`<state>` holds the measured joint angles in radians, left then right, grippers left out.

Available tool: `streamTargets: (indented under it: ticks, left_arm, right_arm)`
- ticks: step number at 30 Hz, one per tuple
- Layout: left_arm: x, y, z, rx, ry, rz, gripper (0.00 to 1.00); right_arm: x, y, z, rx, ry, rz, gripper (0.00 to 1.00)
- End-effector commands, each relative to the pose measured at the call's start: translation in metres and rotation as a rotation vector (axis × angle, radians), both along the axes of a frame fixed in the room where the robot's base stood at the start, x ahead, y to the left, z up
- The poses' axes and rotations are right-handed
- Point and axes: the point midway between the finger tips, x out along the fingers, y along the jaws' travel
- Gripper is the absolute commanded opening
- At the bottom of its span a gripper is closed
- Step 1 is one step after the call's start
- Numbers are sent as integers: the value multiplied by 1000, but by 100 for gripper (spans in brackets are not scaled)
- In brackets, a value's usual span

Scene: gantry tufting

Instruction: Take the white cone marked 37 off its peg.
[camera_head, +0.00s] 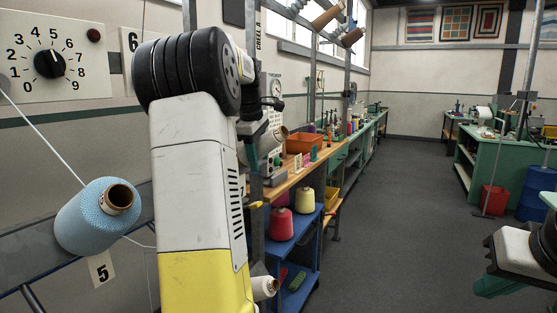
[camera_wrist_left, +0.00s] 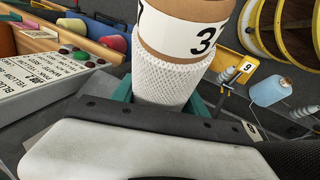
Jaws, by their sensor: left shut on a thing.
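The white cone (camera_wrist_left: 167,82) fills the upper middle of the left wrist view. In the head view a pale cone with a brown end (camera_head: 272,141) shows just past my left wrist. My arm hides most of that gripper there, and I cannot see whether a peg is inside the cone. My right gripper (camera_head: 497,287) is partly in view at the right edge.
A light blue cone (camera_head: 88,222) sits above the tag 5 at left. Another white cone (camera_head: 265,288) is low beside my arm. A wooden bench (camera_head: 300,172) with an orange bin (camera_head: 303,143) and a blue shelf (camera_head: 300,250) stand beyond. The floor at centre right is clear.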

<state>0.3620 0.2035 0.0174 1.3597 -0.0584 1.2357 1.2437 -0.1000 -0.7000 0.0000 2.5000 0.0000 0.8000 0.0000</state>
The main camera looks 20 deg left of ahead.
Motion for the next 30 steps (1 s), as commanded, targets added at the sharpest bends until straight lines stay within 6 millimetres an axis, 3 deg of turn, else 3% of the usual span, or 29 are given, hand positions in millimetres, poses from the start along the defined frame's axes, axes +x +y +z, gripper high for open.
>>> streamTargets:
  ticks: [30]
  left_arm:
    - [-4,-50,35,-1,-1,-1,0]
  right_arm:
    - [0,0,0,0,0,0,0]
